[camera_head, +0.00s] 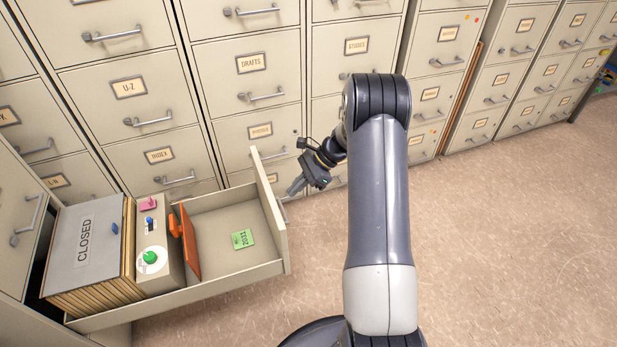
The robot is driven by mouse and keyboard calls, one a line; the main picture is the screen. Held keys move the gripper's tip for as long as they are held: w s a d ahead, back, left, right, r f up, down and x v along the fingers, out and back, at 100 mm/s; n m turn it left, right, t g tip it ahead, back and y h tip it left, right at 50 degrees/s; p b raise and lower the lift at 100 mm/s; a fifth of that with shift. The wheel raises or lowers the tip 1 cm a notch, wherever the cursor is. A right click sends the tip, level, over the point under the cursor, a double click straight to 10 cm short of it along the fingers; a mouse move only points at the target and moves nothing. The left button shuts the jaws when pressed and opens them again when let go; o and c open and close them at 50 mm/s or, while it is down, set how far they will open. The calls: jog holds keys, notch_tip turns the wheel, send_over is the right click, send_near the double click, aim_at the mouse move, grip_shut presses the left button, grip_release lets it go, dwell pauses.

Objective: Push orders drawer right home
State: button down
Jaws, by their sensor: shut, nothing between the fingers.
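One long beige drawer (288,230) stands pulled far out from the cabinet at the left, and its front panel faces right. Its label is hidden from this side, so I cannot read whether it says orders. It holds a row of files with a grey "CLOSED" cover (86,240), a beige box (155,240), an orange divider (189,243) and a green "2033" card (243,239). My gripper (295,188) is shut and empty, pointing down-left just outside the front panel, near its handle. I cannot tell if it touches.
A wall of shut filing drawers runs across the back, with labels such as DRAFTS (251,64), U-Z (128,88) and INDEX (159,156). Their handles stick out close behind my gripper. The speckled floor (510,240) at the right is clear.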

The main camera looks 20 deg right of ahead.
jog(key=shift+a+r, duration=0.15)
jog(key=shift+a, duration=1.65)
